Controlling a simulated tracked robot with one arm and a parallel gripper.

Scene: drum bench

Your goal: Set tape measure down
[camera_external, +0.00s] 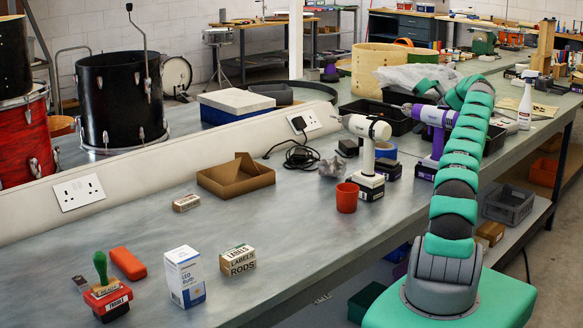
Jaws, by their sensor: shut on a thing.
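My arm reaches from the lower right to the back of the bench, where it bends over to the left. My gripper (426,88) is at its far end, small and partly hidden, close to the crumpled clear plastic and above the black tray (376,112). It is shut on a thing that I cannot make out. I cannot pick out a tape measure anywhere in this view.
The white drill (370,135) and purple drill (433,130) stand upright near my arm. A red cup (347,197), open cardboard box (236,177), bulb box (185,277), labels box (237,260) and stamp (106,298) stand leftward. The grey bench (300,235) is clear between them.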

